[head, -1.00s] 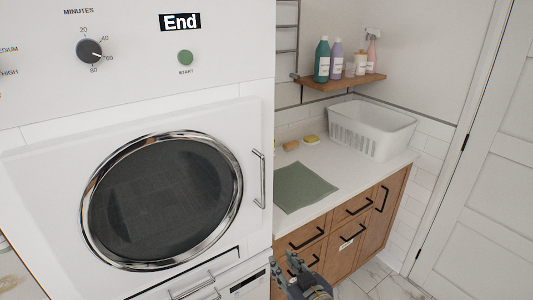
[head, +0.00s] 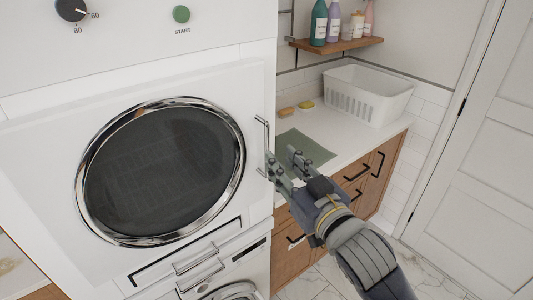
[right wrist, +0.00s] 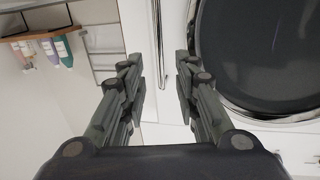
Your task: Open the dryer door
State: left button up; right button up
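The dryer door (head: 90,130) is a white panel with a round dark window in a chrome ring, and it looks closed. Its handle (head: 262,146) is a thin vertical metal bar on the door's right edge. My right gripper (head: 282,166) is just right of the handle's lower end, fingers pointing toward it. In the right wrist view the right gripper (right wrist: 158,85) is open and empty, with the handle (right wrist: 158,48) ahead between its fingertips. I cannot tell whether it touches the handle. My left gripper is not in view.
A counter with a green mat (head: 308,147), a white basket (head: 366,95) and wooden drawers stands right of the dryer. A shelf (head: 335,46) with bottles hangs above it. A second appliance with metal handles (head: 200,270) is below. Marble floor is free at lower right.

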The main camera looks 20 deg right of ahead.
aim_at(268, 145)
jog(key=shift+w+a+b, duration=0.2)
jog(key=shift+w+b, duration=0.95)
jog(key=shift+w, duration=0.35)
jog(key=w, duration=0.1)
jog(key=w+p, duration=0.1)
jog(key=w, duration=0.1)
jog(key=shift+w+a+r+p, duration=0.15)
jog(key=shift+w+a+p, duration=0.15)
jog(key=shift+w+p, duration=0.1)
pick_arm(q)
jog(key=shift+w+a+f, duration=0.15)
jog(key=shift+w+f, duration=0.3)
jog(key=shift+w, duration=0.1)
pick_arm(e)
jog(key=shift+w+a, duration=0.1)
jog(key=shift+w, duration=0.55)
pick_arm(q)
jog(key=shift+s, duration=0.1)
pick_arm(e)
grip_shut()
